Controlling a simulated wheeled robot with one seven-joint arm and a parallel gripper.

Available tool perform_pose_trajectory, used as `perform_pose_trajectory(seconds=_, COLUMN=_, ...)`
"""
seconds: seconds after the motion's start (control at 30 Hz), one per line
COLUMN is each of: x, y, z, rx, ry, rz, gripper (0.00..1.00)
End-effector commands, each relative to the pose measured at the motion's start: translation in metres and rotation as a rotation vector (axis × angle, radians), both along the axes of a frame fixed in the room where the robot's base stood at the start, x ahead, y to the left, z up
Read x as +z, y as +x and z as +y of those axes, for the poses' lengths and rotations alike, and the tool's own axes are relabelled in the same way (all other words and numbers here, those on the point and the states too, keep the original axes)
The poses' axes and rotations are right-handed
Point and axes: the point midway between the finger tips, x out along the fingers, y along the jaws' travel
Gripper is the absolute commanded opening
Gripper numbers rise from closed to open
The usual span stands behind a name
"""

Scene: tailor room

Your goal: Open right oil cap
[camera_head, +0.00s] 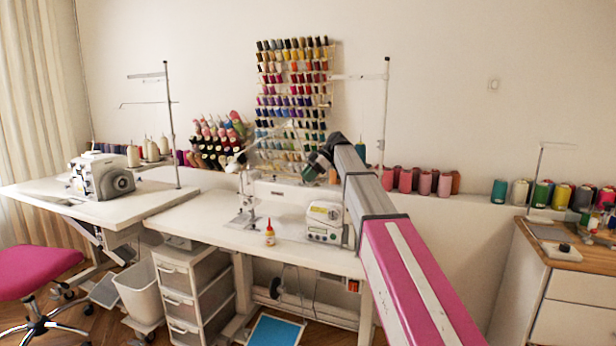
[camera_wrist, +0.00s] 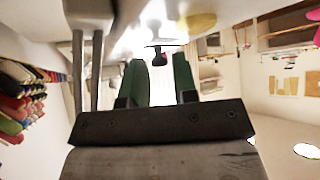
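My gripper (camera_wrist: 160,62) shows in the wrist view with two green fingers apart and nothing clearly held between them. A small dark piece (camera_wrist: 159,56) shows beyond the gap; I cannot tell what it is. In the head view my gripper (camera_head: 315,166) is a small dark shape at the far end of my arm, above the white sewing machine (camera_head: 325,222) in the middle. I cannot make out the right oil cap in either view. A small bottle with a red tip (camera_head: 269,236) stands on the sewing table (camera_head: 210,228), left of the machine's control end.
A thread rack (camera_head: 293,100) hangs on the wall behind, with a thread stand pole (camera_head: 385,110) beside it. Spools line the ledge. A second machine (camera_head: 102,177) stands left, a wooden-topped cabinet (camera_head: 570,262) right. A drawer unit (camera_head: 190,300) is below the table.

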Motion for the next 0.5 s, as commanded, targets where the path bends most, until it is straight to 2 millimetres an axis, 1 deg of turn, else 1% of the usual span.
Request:
perform_pose_trajectory(seconds=0.33, x=0.002, y=0.001, z=-0.001, rx=-0.001, ry=0.001, rz=-0.001, gripper=0.40)
perform_pose_trajectory(seconds=0.5, x=0.014, y=0.005, z=-0.013, rx=-0.002, ry=0.002, rz=-0.002, gripper=0.40)
